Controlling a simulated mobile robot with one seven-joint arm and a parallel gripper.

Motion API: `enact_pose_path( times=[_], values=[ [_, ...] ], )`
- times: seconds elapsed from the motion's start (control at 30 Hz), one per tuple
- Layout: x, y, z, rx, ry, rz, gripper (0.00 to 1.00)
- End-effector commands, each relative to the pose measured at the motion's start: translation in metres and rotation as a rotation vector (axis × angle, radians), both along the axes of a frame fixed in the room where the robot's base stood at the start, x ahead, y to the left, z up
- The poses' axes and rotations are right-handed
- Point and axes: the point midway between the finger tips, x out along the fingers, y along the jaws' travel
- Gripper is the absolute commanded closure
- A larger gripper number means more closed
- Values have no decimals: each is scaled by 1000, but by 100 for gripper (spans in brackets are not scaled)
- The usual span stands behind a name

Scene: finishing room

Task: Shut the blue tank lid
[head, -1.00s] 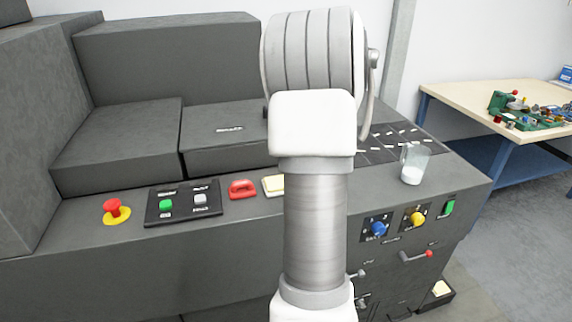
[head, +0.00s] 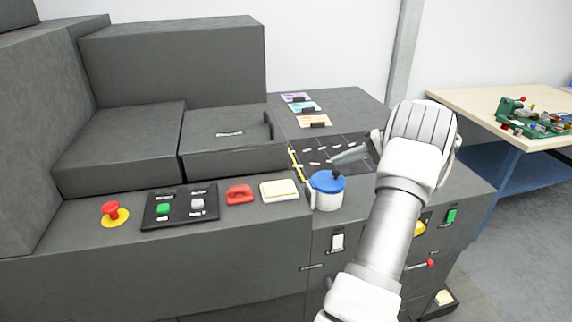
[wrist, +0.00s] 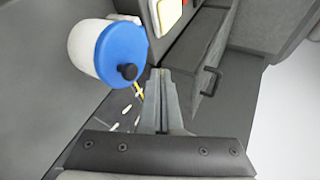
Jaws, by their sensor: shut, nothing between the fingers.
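The tank is a small white round pot (head: 326,202) on the front of the dark console, with a blue lid (head: 323,182) over its top. A black knob stands on the lid's right side. In the wrist view the blue lid (wrist: 122,50) and white tank (wrist: 88,45) are at upper left. I cannot tell whether the lid is fully seated. My gripper (head: 336,160) is shut and empty, just behind and right of the lid. In the wrist view the shut fingers (wrist: 160,76) are right of the knob, apparently apart from it.
Coloured cards (head: 304,106) lie behind. A workbench (head: 470,100) stands at the right.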

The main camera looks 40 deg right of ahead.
Motion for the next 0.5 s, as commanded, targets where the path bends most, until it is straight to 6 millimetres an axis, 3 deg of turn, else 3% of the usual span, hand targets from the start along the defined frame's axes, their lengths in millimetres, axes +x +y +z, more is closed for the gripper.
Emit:
enact_pose_path(
  times=[0.5],
  values=[
    [-5,-9,-28,35,-18,0,100]
  ],
)
